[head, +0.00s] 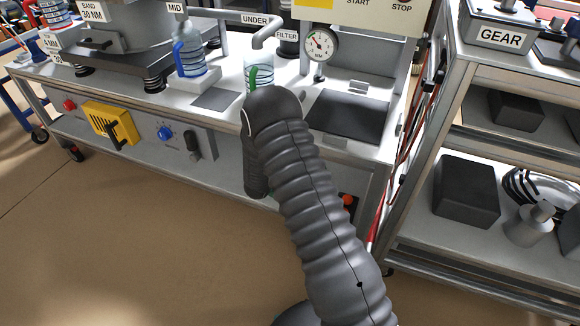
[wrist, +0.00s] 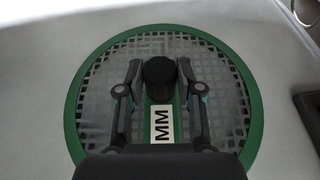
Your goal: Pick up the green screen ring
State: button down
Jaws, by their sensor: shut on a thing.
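The green screen ring (wrist: 75,135) fills most of the wrist view, a round green rim around a grey mesh. My gripper (wrist: 160,72) is over the ring's middle, with one finger on each side of the bar and knob, shut on the ring's grip. I cannot tell whether the ring touches the pale surface below. In the head view my arm hides the gripper, and I cannot make out the ring.
A white bench (head: 215,98) holds a clear jar with a green handle (head: 253,76) under a spout, and a blue-handled jar (head: 189,52). A dial gauge (head: 320,44) stands to the right. A shelf cart (head: 425,140) stands further right. The floor at left is clear.

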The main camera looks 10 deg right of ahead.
notch_tip(320, 180, up, 3)
jog(key=shift+s+a+r, duration=0.15)
jog(key=shift+r, duration=0.05)
jog(key=s+a+b, duration=0.1)
jog(key=s+a, duration=1)
jog(key=s, duration=0.2)
jog(key=shift+a, duration=0.35)
